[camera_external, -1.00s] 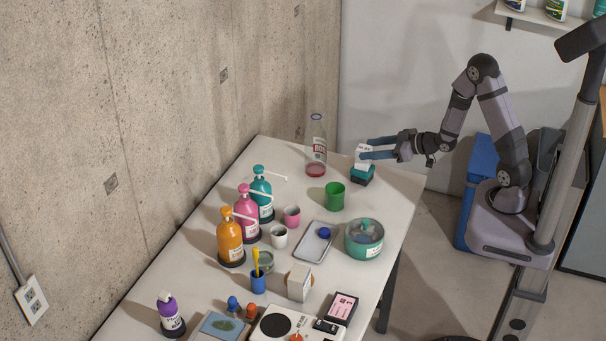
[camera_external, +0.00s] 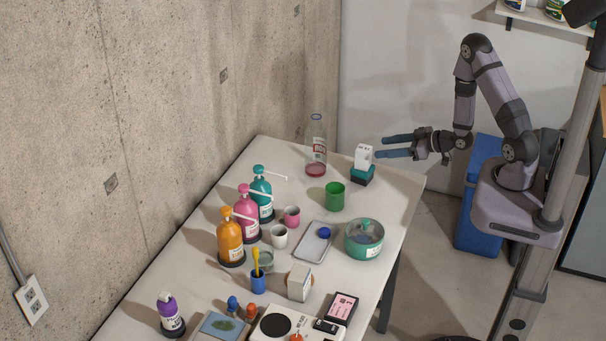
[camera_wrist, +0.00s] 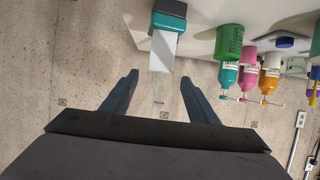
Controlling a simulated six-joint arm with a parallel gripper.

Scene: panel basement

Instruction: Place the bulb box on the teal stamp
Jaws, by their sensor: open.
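The bulb box (camera_external: 363,157), a small white box with dark print, stands upright on top of the teal stamp (camera_external: 362,175) at the far right of the table. In the wrist view the white box (camera_wrist: 163,50) sticks out from the teal stamp (camera_wrist: 168,17). My gripper (camera_external: 381,147) is open and empty, to the right of the box and apart from it. In the wrist view my gripper (camera_wrist: 160,84) has its two fingers spread, with the box ahead of the gap and not between the fingers.
A clear bottle (camera_external: 317,150) stands left of the stamp. A green cup (camera_external: 335,196), a teal pot (camera_external: 364,239) and a tray (camera_external: 314,242) are nearer. Several pump bottles line the wall side.

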